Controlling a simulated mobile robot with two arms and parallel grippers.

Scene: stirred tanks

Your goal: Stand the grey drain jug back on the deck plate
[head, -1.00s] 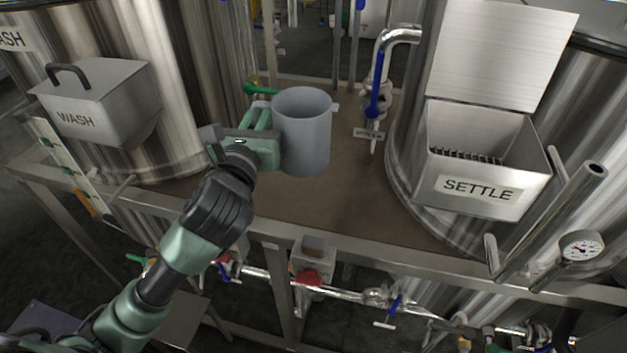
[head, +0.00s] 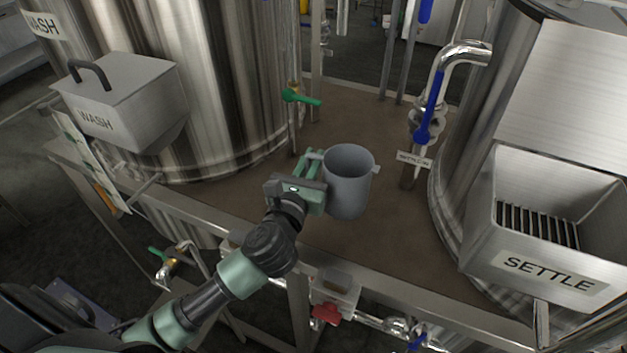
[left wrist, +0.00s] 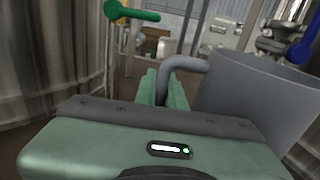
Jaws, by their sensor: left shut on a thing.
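The grey drain jug (head: 348,186) is upright over the brown deck plate (head: 345,112), between the wash tank and the settle tank. My left gripper (head: 314,170) is shut on the jug's handle, at the jug's left side. In the left wrist view the gripper fingers (left wrist: 163,90) close around the grey handle, and the jug's body (left wrist: 255,95) shows to the right. Whether the jug's base touches the deck plate or hangs just above it, I cannot tell. My right gripper is not in view.
The wash tank (head: 215,80) with a green-handled valve (head: 300,97) stands left. The settle tank's open box (head: 545,235) and a blue-handled pipe valve (head: 430,108) stand right. A metal rail (head: 400,285) edges the deck in front. Bare deck lies behind the jug.

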